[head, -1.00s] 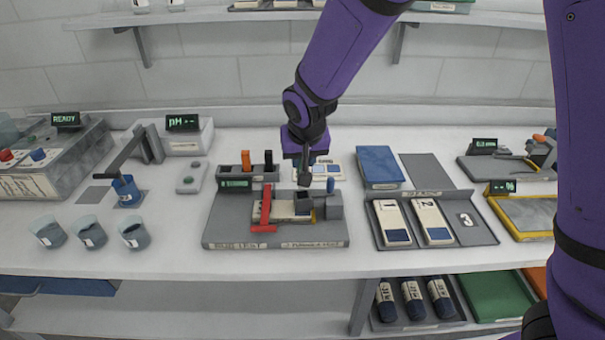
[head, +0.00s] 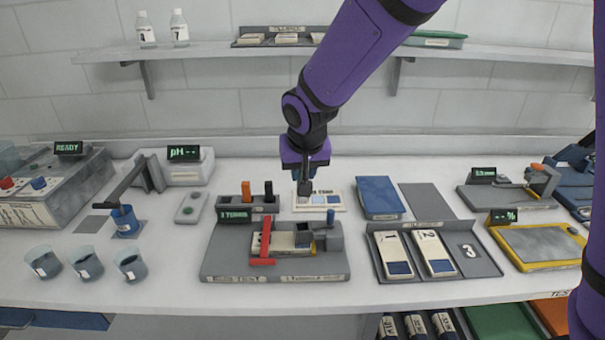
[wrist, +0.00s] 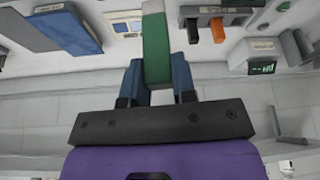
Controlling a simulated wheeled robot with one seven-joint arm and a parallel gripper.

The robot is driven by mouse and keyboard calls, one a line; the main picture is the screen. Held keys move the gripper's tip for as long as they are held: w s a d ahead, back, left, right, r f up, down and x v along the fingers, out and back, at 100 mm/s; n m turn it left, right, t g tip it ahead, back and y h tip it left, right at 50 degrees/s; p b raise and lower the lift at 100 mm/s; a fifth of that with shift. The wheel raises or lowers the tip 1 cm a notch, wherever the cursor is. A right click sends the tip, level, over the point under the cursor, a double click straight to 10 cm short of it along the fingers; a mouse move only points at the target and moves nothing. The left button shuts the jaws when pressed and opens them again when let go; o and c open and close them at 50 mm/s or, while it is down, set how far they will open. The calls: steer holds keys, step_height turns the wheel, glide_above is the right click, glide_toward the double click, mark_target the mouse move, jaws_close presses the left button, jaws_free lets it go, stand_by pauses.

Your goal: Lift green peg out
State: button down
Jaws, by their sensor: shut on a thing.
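The green peg (wrist: 157,62) is between the fingers of my gripper (wrist: 158,85) in the wrist view, with a pale end reaching away from them. In the head view my gripper (head: 306,190) points down, and the peg's green cannot be made out there. The gripper appears over or just in front of a white labelled card (head: 335,203), to the right of the peg block (head: 228,202). An orange peg (head: 246,190) and a black peg (head: 268,190) stand in that block; they also show in the wrist view.
A tray with numbered pieces (head: 487,268) and a blue pad (head: 378,196) are to the right. Several beakers (head: 88,266) stand at left.

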steer(key=shift+r, duration=2.35)
